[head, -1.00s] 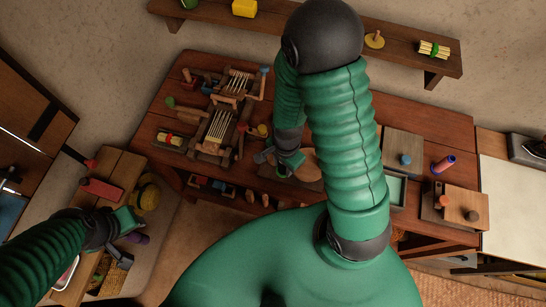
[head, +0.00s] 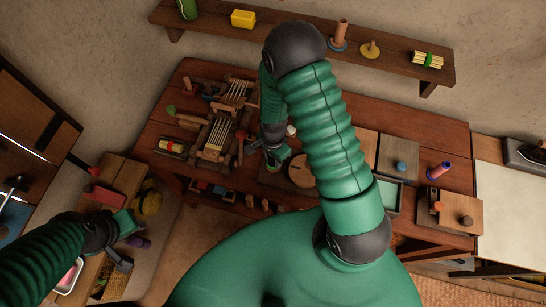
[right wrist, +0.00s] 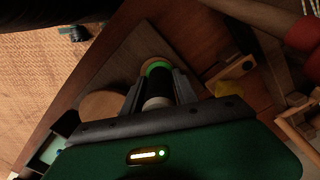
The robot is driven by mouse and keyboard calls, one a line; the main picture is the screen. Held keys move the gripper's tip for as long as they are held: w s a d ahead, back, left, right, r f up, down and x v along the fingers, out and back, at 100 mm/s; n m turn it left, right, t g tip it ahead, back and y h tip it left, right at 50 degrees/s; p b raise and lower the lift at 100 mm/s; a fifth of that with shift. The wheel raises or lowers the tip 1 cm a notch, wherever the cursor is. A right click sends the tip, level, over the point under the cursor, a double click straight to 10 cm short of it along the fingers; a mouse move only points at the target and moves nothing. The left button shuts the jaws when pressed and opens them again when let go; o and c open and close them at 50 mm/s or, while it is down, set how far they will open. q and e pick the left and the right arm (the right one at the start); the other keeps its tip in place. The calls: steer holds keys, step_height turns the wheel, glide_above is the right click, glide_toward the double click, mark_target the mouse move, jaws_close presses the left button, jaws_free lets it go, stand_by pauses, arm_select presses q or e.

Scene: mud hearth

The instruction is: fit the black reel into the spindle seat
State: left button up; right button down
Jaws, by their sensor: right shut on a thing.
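My right gripper (head: 266,154) is over the work table beside the weaving frame. In the right wrist view its fingers (right wrist: 160,88) are shut on the black reel (right wrist: 157,86), a dark cylinder with a bright green ring at its far end and a pale band nearer me. A tan round shape shows just beyond the reel; I cannot tell whether they touch. I cannot make out the spindle seat for certain. My left gripper (head: 122,243) is at the lower left, above the low bench; its finger gap is unclear.
A round wooden disc (head: 301,172) lies on a dark board right of my right gripper. The weaving frame (head: 217,132) stands left of it. Wooden blocks with pegs (head: 462,212) stand at the table's right. A wall shelf (head: 300,42) runs behind.

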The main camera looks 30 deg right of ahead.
steer(key=shift+s+d+f, duration=0.1)
steer(key=shift+d+f, duration=0.05)
steer(key=c, duration=0.9)
jaws_free()
steer(key=shift+s+d, duration=0.1)
steer(key=shift+d, duration=0.05)
steer(key=shift+c, duration=0.2)
arm_select(q)
steer(key=shift+s+d, duration=0.2)
steer(key=shift+d, duration=0.1)
steer(key=shift+a, duration=0.1)
